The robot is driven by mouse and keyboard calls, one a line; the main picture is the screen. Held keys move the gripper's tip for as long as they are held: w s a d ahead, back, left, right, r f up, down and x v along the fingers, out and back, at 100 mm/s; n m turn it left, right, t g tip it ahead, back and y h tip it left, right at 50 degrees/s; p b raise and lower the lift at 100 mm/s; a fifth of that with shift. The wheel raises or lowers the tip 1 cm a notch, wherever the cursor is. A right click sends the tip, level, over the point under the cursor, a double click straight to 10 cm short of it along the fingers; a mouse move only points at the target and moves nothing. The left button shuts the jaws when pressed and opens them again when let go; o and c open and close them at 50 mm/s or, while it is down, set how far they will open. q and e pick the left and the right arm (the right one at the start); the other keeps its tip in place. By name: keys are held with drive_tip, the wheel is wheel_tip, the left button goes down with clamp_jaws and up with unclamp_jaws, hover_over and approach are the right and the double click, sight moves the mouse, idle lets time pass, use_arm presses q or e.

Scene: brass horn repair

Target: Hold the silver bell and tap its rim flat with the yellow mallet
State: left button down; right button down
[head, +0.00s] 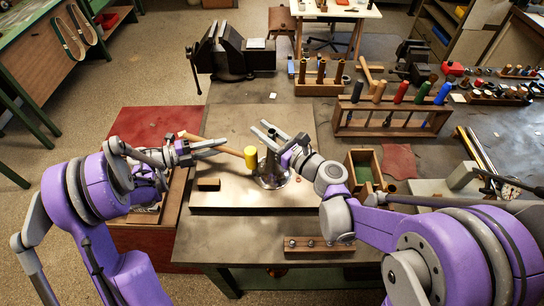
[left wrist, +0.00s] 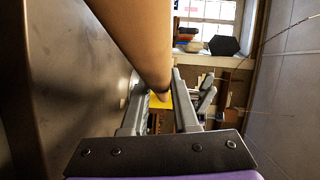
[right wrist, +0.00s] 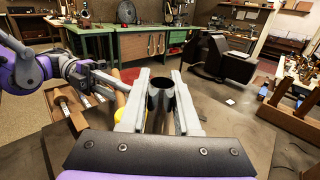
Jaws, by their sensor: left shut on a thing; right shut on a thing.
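The silver bell (head: 270,174) stands with its flare down on the flat work board (head: 300,110). My right gripper (head: 263,127) is shut on the bell's narrow upper tube, which shows between its fingers in the right wrist view (right wrist: 161,98). The yellow mallet (head: 250,157) has a wooden handle, and its head is just left of the bell; I cannot tell whether they touch. My left gripper (head: 222,146) is shut on the handle, which fills much of the left wrist view (left wrist: 137,40). In the right wrist view the yellow head is partly hidden behind a finger.
A small wooden block (head: 208,184) lies at the board's front left. A vise (head: 232,55) stands behind. A rack of coloured-handled tools (head: 392,125) and a green-lined box (head: 363,170) are to the right. A low wooden strip (head: 318,246) lies at the bench's front edge.

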drive_tip(key=c, duration=0.5)
unclamp_jaws()
drive_tip(key=shift+c, duration=0.2)
drive_tip(key=v, duration=1.2)
